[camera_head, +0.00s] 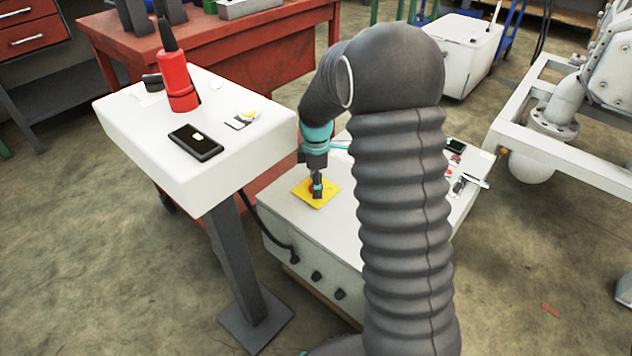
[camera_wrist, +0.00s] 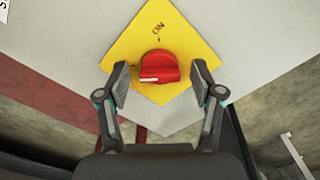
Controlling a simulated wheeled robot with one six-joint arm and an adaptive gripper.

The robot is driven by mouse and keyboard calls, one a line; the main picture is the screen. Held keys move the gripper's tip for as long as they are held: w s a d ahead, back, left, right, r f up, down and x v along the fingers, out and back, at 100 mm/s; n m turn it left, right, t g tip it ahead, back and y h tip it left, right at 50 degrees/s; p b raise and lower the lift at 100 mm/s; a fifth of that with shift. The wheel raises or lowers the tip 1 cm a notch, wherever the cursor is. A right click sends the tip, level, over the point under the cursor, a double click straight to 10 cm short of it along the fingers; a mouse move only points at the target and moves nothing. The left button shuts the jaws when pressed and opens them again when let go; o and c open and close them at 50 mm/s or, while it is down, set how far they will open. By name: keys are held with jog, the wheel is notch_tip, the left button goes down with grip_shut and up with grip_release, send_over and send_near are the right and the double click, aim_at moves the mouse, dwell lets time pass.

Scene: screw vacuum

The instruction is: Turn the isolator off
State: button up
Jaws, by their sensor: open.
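The isolator is a red rotary knob (camera_wrist: 158,68) on a yellow square plate (camera_wrist: 190,40), marked "ON" above the knob in the wrist view. The knob's white mark lies on its lower left face. My gripper (camera_wrist: 162,83) is open, with one finger on each side of the knob and a visible gap on both sides. In the head view my gripper (camera_head: 317,190) points down over the yellow plate (camera_head: 325,202), which lies on top of a white cabinet (camera_head: 285,222). The gripper mostly hides the knob there.
A white pedestal table (camera_head: 150,150) stands left of the cabinet, holding a red bottle-like object (camera_head: 176,82) and a black device (camera_head: 196,142). A red workbench (camera_head: 235,60) is behind. Small items lie on the cabinet's right side. A white metal frame (camera_head: 560,150) stands at right.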

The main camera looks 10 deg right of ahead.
notch_tip(320, 180, up, 12)
dwell(0.5)
dwell(0.4)
jog(key=m, duration=0.2)
jog(key=s+f+m, duration=0.1)
jog(key=m, duration=0.1)
jog(key=s+f+m, duration=0.1)
jog(key=shift+f+m, duration=0.25)
jog(key=shift+m, duration=0.15)
jog(key=s+r+m+t, duration=0.2)
jog(key=s+r+m, duration=0.1)
jog(key=s, duration=0.6)
jog(key=s+r+m+t, duration=0.1)
jog(key=s+r+m, duration=0.2)
jog(key=s, duration=0.7)
jog(key=s+r+m+t, duration=0.2)
jog(key=s+r+m, duration=0.2)
jog(key=s, duration=0.5)
jog(key=shift+s+m+t, duration=0.2)
jog(key=shift+m+t, duration=0.1)
jog(key=shift+r, duration=0.15)
